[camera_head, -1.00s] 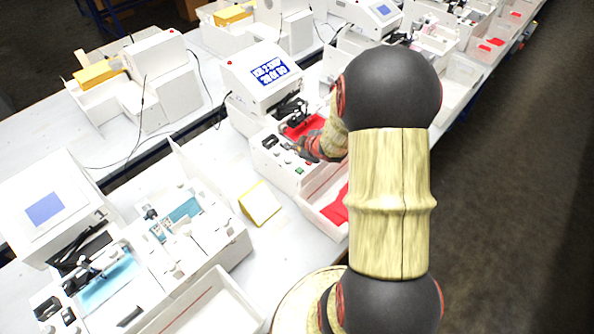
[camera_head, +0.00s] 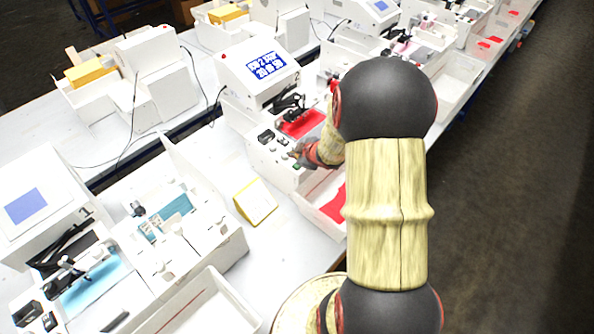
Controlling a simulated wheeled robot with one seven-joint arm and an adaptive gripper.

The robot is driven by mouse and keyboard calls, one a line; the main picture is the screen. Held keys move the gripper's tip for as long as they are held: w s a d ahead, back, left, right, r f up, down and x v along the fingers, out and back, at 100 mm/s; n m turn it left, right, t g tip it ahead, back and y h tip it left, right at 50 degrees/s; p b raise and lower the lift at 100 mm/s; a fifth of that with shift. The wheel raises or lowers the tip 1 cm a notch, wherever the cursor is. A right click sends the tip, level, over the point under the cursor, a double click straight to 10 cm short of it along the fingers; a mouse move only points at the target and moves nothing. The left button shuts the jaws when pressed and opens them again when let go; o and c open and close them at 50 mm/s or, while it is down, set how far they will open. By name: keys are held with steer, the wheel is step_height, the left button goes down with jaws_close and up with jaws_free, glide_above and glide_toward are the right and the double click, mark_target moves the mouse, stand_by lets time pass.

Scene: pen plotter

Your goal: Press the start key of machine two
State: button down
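Machine two is a white plotter (camera_head: 240,75) with a "2" on its side and a lit screen (camera_head: 268,65) showing blocky white marks on blue. Red material (camera_head: 302,123) lies on its bed. Small dark and pale controls sit along the front panel (camera_head: 262,152). A small green key (camera_head: 297,165) shows at the panel's front right, partly covered. My gripper (camera_head: 296,154) is over this panel corner, with its fingertips close to the green key. I cannot tell whether they touch it, nor whether the fingers are open or shut.
Machine one (camera_head: 60,222), with a plain blue screen and blue material, stands at lower left. A yellow-edged wedge (camera_head: 256,202) stands between the machines. A white bin (camera_head: 322,212) with red pieces sits before machine two. More machines line the bench behind.

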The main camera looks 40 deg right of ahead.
mark_target(295, 166)
steer(key=shift+f+b, duration=0.55)
steer(key=shift+f, duration=0.55)
stand_by(0.6)
steer(key=shift+f, duration=0.4)
steer(key=shift+f+b, duration=0.4)
steer(key=shift+b, duration=0.2)
stand_by(0.4)
stand_by(0.3)
steer(key=shift+r+p, duration=0.85)
step_height(295, 166, up, 5)
steer(key=p, duration=0.5)
steer(key=shift+r, duration=0.1)
